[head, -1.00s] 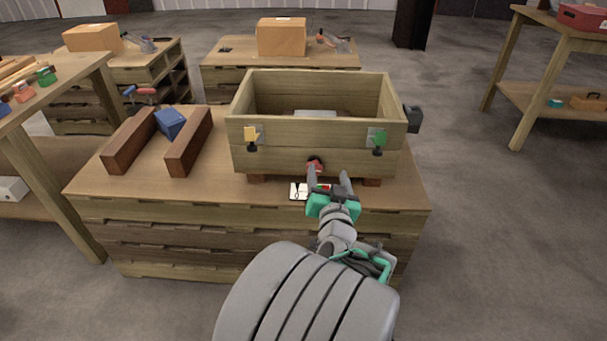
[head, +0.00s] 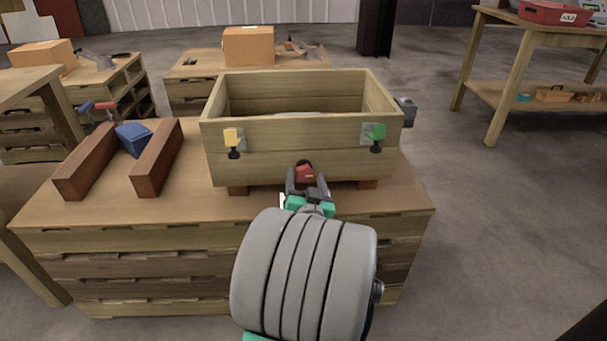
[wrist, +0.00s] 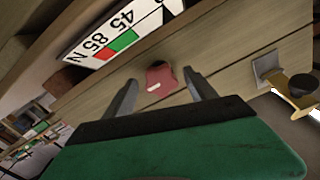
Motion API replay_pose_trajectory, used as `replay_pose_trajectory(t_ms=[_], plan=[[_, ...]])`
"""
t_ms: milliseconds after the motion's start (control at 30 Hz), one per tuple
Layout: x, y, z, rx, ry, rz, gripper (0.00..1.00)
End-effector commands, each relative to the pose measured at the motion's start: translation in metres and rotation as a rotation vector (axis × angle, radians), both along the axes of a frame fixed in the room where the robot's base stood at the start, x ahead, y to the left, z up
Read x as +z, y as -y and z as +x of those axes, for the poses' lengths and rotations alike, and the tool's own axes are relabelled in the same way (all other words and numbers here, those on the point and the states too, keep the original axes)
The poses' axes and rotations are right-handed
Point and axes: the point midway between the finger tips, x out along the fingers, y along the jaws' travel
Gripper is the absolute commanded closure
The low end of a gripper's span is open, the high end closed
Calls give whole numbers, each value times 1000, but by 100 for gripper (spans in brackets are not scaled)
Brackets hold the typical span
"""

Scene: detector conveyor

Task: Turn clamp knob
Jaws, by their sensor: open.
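A red clamp knob (head: 305,173) sits low on the front wall of a wooden box (head: 288,97). In the wrist view the knob (wrist: 161,78) shows a small white mark on its face. My gripper (head: 307,180) is open in front of the knob. In the wrist view my fingers (wrist: 160,92) stand to either side of the knob, with a gap on both sides; I cannot tell how deep they reach around it. A label plate (wrist: 113,38) with numbers and green and red fields is beside the knob in the wrist view.
The box's front carries a yellow latch (head: 232,138) and a green latch (head: 375,133). On the workbench (head: 110,209), a blue block (head: 134,139) lies between two brown bars (head: 159,158) at the left. A grey device (head: 405,110) sticks out at the box's right side.

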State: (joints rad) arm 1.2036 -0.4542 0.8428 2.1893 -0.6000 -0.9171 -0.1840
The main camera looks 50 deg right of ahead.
Motion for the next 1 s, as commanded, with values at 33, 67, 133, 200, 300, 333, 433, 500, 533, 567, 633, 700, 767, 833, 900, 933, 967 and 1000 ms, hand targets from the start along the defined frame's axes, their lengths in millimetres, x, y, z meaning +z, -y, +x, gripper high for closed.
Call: replay_pose_trajectory(t_ms=[33, 67, 133, 200, 300, 333, 433, 500, 533, 567, 633, 700, 767, 833, 900, 933, 967, 1000], plan=[[-1, 5, 6, 3, -2, 0, 35], [0, 8, 8, 3, -1, 1, 35], [0, 12, 12, 2, -1, 0, 35], [0, 14, 14, 3, 1, 1, 35], [0, 14, 15, 3, 1, 1, 35], [0, 14, 15, 3, 1, 1, 35], [0, 14, 15, 3, 1, 1, 36], [0, 14, 15, 3, 1, 1, 41], [0, 14, 15, 3, 1, 1, 44], [0, 14, 15, 3, 1, 1, 46], [0, 14, 15, 3, 0, 0, 52], [0, 14, 15, 3, 0, 0, 58], [0, 14, 15, 3, 0, 0, 63], [0, 14, 14, 3, 0, 0, 68], [0, 14, 14, 3, 0, 0, 74], [0, 14, 14, 3, 0, 0, 77], [0, 14, 14, 3, 0, 0, 79], [0, 14, 14, 3, 0, 0, 82]])
